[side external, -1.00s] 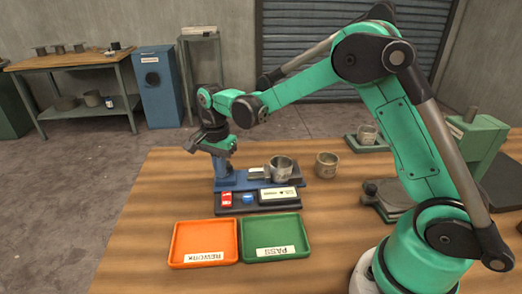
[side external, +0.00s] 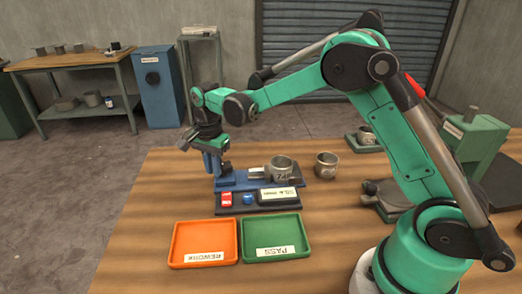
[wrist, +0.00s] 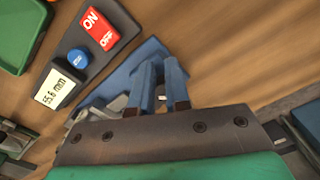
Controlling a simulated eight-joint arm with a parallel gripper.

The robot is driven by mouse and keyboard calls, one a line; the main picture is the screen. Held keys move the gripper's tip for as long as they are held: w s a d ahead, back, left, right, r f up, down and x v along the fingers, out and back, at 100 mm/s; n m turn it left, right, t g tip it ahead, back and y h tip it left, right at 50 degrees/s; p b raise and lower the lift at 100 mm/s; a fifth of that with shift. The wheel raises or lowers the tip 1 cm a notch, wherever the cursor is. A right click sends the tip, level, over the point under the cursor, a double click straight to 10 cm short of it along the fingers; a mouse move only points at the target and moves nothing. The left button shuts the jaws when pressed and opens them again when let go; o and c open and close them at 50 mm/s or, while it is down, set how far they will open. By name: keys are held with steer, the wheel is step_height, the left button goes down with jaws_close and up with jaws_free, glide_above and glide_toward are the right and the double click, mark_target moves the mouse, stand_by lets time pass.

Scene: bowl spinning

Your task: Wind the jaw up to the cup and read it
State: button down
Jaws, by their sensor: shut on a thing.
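The blue measuring gauge (side external: 240,182) stands on the table with a grey metal cup (side external: 281,167) at its right part. Whether the jaw touches the cup is too small to tell. My gripper (side external: 214,172) points down at the gauge's left end, its blue fingers shut on the winding knob. The knob is mostly hidden between the fingers (wrist: 160,92) in the wrist view. The gauge's display (wrist: 54,88) appears to read 55.6 mm, beside a blue button (wrist: 78,58) and a red ON/OFF switch (wrist: 101,27).
An orange REWORK tray (side external: 182,257) and a green PASS tray (side external: 256,256) lie in front of the gauge. A loose cup (side external: 326,165) stands right of it. Another cup (side external: 367,135) is on a green stand farther back. Bare table lies left of the trays.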

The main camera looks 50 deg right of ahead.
steer(key=shift+w, duration=0.1)
steer(key=shift+a, duration=0.2)
step_height(320, 180, up, 6)
stand_by(0.5)
steer(key=shift+a, duration=0.1)
steer(key=shift+s+d+f, duration=0.1)
steer(key=shift+s+f, duration=0.3)
steer(key=shift+f, duration=0.6)
steer(key=shift+s+d+f, duration=0.15)
steer(key=shift+s+f, duration=0.2)
steer(key=shift+f, duration=0.7)
steer(key=shift+s+d+f, duration=0.1)
steer(key=shift+s+f, duration=0.3)
steer(key=shift+f, duration=0.6)
steer(key=shift+w+d, duration=0.2)
steer(key=shift+d, duration=0.1)
